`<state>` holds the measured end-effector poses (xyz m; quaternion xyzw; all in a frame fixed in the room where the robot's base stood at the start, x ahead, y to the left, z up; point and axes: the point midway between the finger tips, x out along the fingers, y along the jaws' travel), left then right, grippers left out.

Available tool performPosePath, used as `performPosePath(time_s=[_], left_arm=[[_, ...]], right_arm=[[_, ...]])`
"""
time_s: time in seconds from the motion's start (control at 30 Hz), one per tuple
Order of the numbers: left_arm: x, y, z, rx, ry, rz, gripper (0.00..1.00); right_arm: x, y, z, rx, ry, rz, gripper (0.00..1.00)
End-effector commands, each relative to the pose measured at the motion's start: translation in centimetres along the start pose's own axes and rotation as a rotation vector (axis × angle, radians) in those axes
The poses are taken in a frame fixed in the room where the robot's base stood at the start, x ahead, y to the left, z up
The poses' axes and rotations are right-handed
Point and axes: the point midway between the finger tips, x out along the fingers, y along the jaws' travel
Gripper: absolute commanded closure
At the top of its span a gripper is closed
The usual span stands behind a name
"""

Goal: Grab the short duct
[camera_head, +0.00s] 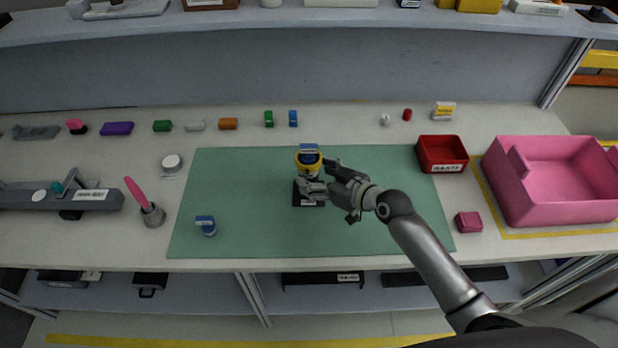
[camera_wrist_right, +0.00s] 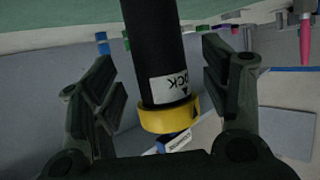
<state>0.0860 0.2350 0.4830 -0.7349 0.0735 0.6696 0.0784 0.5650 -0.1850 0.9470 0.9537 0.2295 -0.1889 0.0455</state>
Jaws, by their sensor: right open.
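A black post marked with a label ending in "OCK" stands on a black base (camera_head: 308,201) on the green mat; the post shows large in the right wrist view (camera_wrist_right: 155,45). A yellow ring (camera_head: 302,167) sits on it, and a blue piece with a light label (camera_head: 308,150) is on top. A similar small blue piece (camera_head: 206,222) stands at the mat's front left. I cannot tell which one is the short duct. My right gripper (camera_head: 322,178) is open, its fingers on either side of the post, with gaps showing in the wrist view (camera_wrist_right: 160,65). My left gripper is not in view.
A red bin (camera_head: 442,165), a pink block (camera_head: 468,222) and a large pink crate (camera_head: 510,195) are on the right. Several small coloured parts line the back. A grey cup with a pink tool (camera_head: 152,216) is left of the green mat (camera_head: 255,245), whose surface is mostly clear.

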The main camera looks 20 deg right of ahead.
Motion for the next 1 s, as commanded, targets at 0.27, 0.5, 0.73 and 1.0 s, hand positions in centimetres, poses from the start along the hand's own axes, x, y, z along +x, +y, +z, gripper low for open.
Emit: performPosePath(time_s=[0.27,0.5,0.73,1.0], left_arm=[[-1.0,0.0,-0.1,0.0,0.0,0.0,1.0],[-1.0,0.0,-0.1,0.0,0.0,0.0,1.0],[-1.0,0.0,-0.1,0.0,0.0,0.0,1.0],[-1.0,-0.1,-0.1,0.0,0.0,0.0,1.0]], right_arm=[[3.1,0.1,-0.2,0.001,0.001,0.0,0.3],[3.4,0.0,0.0,0.0,0.0,0.0,0.3],[3.4,0.1,0.0,0.0,-0.001,0.0,0.52],[3.4,0.1,-0.1,0.0,0.001,0.0,0.83]])
